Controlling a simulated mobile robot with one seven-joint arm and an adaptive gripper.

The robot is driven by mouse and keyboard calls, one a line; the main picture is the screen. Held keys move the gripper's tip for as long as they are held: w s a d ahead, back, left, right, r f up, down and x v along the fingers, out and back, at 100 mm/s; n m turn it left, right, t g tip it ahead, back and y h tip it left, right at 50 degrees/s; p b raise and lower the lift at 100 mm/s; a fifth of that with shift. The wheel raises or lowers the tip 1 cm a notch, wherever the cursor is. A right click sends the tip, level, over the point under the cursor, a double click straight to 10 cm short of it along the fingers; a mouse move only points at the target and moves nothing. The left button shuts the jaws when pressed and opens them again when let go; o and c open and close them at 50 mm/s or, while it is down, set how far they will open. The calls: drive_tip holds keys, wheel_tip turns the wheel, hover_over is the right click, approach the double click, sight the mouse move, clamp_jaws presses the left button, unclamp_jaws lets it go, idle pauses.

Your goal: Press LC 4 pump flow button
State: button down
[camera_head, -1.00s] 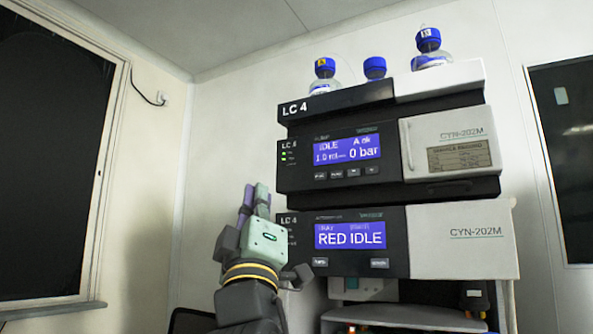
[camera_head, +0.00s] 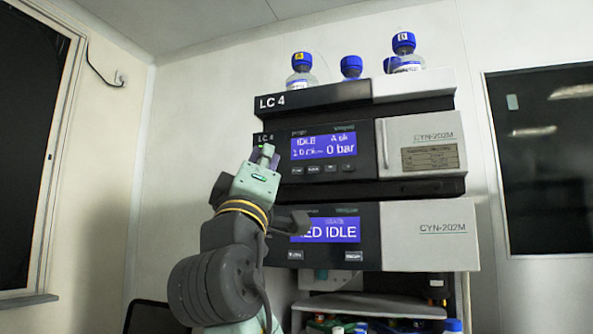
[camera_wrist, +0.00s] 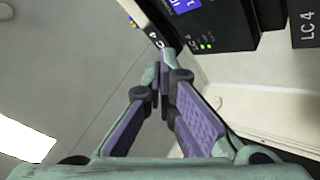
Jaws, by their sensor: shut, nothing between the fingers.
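The LC 4 pump (camera_head: 285,182) is the upper module of the stack in the head view. Its blue display (camera_head: 323,145) reads IDLE and 0 bar. A row of small buttons sits below the display; the leftmost button (camera_head: 297,170) is at the row's left end, its label too small to read surely. My gripper (camera_head: 264,153) is shut and empty, in front of the pump panel's left edge, left of the buttons. In the wrist view, my gripper's purple-padded fingers (camera_wrist: 162,78) meet below the pump's dark corner and green lights (camera_wrist: 206,46). The buttons are not clear there.
The lower module's display (camera_head: 335,230) reads partly hidden RED IDLE behind my arm. Blue-capped bottles (camera_head: 351,67) stand on top of the stack. A dark window (camera_head: 28,150) is at left. The wall left of the stack is clear.

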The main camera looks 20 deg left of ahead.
drive_tip(key=shift+w+d+p, duration=0.15)
drive_tip(key=shift+w+p, duration=0.4)
drive_tip(key=shift+w, duration=3.6)
drive_tip(key=shift+w, duration=0.1)
drive_tip(key=shift+w, duration=0.3)
drive_tip(key=shift+w, duration=0.45)
drive_tip(key=shift+s, duration=0.85)
drive_tip(key=s+b, duration=0.1)
drive_tip(key=s, duration=0.4)
drive_tip(key=shift+b, duration=0.4)
